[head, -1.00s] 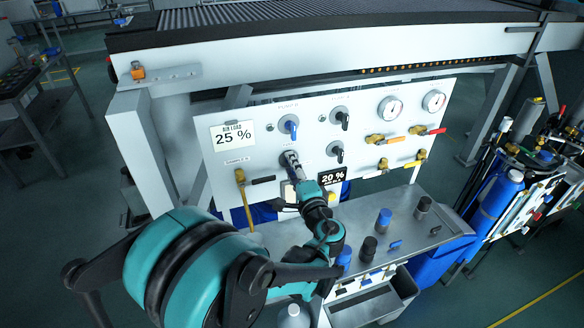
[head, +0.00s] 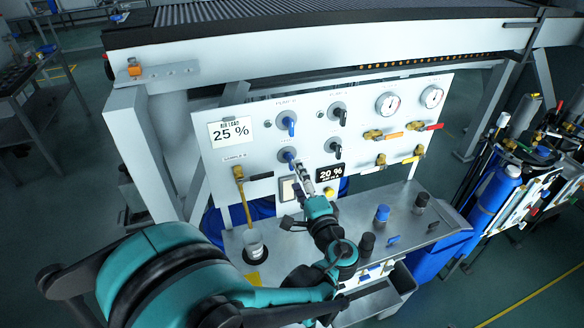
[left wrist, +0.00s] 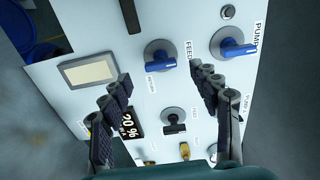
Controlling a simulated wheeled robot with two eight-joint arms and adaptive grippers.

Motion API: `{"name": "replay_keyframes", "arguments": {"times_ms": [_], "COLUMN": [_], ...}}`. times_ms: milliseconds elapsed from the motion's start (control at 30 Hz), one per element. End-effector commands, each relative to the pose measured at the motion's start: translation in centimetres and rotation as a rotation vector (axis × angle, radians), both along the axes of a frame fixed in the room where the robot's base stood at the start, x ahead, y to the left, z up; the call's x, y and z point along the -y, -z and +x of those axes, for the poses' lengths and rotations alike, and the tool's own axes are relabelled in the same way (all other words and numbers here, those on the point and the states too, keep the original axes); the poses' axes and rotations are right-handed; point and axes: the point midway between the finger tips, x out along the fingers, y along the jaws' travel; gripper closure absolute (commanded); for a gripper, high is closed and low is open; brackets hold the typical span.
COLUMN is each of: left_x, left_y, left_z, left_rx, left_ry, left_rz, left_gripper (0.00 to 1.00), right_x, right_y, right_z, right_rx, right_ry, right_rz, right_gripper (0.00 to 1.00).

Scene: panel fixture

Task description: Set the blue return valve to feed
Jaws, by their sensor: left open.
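The lower blue valve knob (head: 288,155) is on the white panel, below another blue knob (head: 289,124). In the left wrist view the lower blue knob (left wrist: 159,62) has FEED and RETURN labels beside it. Its handle lies nearly level in that picture, along the side-to-side line; I cannot tell surely which end is the pointer. My left gripper (head: 303,178) is open, just below and right of this knob in the head view. In the wrist view its open fingers (left wrist: 162,78) stand either side of the knob's lower part, apart from it. My right gripper is not in view.
Black knobs (head: 335,148), a 20 % sign (head: 330,173) and a pale display (left wrist: 90,70) are near the gripper. A brass sample valve (head: 239,174) is at the left.

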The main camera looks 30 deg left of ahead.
Motion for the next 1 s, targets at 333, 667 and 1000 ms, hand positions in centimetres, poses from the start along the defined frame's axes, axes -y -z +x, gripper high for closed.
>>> {"name": "replay_keyframes", "arguments": {"times_ms": [333, 667, 1000], "left_x": [3.9, 4.0, 3.4], "left_y": [0.0, 0.0, 0.8], "left_z": [-3.3, -3.5, -3.7], "left_rx": [0.0, 0.0, -0.022], "left_ry": [0.002, -0.001, -0.005], "left_rz": [0.0, 0.0, -0.054], "left_gripper": [0.38, 0.38, 0.38], "right_x": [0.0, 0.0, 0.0], "right_y": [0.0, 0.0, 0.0], "right_z": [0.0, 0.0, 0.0], "right_rx": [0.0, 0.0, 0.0], "right_ry": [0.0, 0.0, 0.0], "right_rz": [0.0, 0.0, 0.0], "right_gripper": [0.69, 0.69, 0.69]}}
